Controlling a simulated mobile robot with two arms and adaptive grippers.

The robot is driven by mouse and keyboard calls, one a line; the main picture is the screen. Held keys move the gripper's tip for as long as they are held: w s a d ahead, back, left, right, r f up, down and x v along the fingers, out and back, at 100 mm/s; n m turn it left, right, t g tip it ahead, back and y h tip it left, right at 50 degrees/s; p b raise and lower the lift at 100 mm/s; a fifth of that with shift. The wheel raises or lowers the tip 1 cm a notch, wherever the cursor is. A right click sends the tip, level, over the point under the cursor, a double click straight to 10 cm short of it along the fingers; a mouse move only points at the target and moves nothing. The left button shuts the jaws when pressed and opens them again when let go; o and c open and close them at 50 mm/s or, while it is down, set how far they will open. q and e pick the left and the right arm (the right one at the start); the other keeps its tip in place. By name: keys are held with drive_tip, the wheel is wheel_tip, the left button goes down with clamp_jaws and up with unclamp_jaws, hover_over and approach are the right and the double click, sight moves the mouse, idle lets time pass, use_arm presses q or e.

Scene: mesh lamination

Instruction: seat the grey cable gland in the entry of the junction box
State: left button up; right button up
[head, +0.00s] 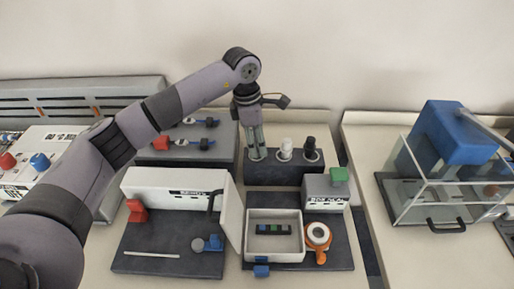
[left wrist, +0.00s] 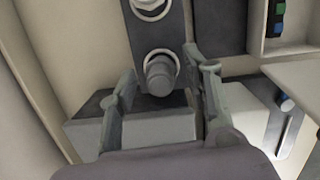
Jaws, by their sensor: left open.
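My left gripper (head: 256,150) points down over the left end of a dark rack (head: 285,172). In the left wrist view, its open fingers (left wrist: 161,68) stand on either side of the grey cable gland (left wrist: 160,76), which sits upright in a ringed hole. A gap shows between the gland and at least the left finger. In the head view the fingers mostly hide the gland. The junction box (head: 300,232) is an open pale box with a coloured terminal strip inside. Its entry cannot be made out clearly. My right gripper is not in view.
A white gland (head: 286,147) and a black gland (head: 310,146) stand in the rack to the right. An orange ring-shaped tool (head: 319,236) lies right of the box. A grey block with a green top (head: 339,174) stands behind it. An upright white panel (head: 231,215) borders the box's left.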

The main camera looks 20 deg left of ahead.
use_arm(q)
drive_tip(key=shift+c, duration=0.6)
clamp_jaws()
drive_tip(key=shift+r, duration=0.1)
